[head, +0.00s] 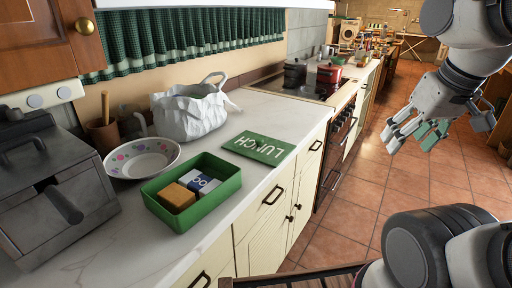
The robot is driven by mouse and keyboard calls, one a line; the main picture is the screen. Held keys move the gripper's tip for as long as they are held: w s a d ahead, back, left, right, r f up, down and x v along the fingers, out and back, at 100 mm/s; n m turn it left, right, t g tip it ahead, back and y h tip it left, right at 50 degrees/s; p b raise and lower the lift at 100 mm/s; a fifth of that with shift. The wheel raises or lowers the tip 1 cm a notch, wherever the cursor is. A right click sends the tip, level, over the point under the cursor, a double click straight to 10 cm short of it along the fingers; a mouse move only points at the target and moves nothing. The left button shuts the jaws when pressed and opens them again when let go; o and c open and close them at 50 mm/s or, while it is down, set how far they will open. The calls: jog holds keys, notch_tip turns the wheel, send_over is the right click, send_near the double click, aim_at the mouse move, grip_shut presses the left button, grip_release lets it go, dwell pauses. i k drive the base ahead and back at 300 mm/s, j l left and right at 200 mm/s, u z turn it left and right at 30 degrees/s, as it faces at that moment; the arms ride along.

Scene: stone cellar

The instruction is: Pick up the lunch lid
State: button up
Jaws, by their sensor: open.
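The lunch lid (260,149) is a flat green rectangle with pale "LUNCH" lettering, which reads upside down. It lies on the white marble counter, close to the front edge. My gripper (413,135) is open and empty at the upper right. In the picture it hangs over the tiled floor, to the right of the counter and apart from the lid.
A white crumpled bag (190,110) stands behind the lid, and a flowered bowl (142,158) is behind the box. A grey metal appliance (57,190) fills the left. Pots, including a red pot (329,74), stand on the stove. The marble around the lid is clear.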

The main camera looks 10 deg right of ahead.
aim_at(271, 152)
jog(key=i+l+u, duration=0.2)
jog(key=u, duration=0.3)
jog(key=i+l+u, duration=0.1)
jog(key=u, duration=0.4)
jog(key=l, duration=0.1)
